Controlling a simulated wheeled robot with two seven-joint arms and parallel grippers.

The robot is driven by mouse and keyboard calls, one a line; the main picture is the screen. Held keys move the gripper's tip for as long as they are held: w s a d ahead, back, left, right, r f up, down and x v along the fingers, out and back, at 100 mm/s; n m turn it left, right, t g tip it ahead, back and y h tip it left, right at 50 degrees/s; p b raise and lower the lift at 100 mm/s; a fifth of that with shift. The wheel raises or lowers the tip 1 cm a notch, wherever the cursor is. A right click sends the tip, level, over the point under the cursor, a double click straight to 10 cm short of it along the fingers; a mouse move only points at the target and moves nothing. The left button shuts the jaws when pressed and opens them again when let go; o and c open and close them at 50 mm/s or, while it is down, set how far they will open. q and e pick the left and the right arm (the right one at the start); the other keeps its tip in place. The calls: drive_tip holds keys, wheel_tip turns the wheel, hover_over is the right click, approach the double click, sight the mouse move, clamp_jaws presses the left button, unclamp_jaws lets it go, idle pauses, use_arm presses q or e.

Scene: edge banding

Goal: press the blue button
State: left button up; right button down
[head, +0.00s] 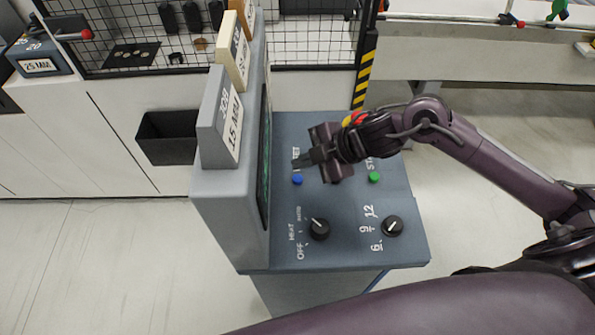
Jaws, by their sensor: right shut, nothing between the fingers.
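The blue button (297,179) is on the grey control panel (285,245), near the panel's left side beside the upright screen housing. My right gripper (297,163) is shut and empty. My left gripper is not in view.
A green button (375,177) sits right of the blue one. Two black knobs (319,229) (392,226) are nearer on the panel. Labelled blocks (222,117) stand on the screen housing (228,205). A black bin (168,137) and a mesh fence (310,40) are behind.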

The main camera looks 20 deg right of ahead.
wheel_tip(320, 180, up, 3)
drive_tip(key=shift+f+p, duration=0.1)
drive_tip(key=shift+p, duration=0.85)
drive_tip(key=shift+f, duration=0.1)
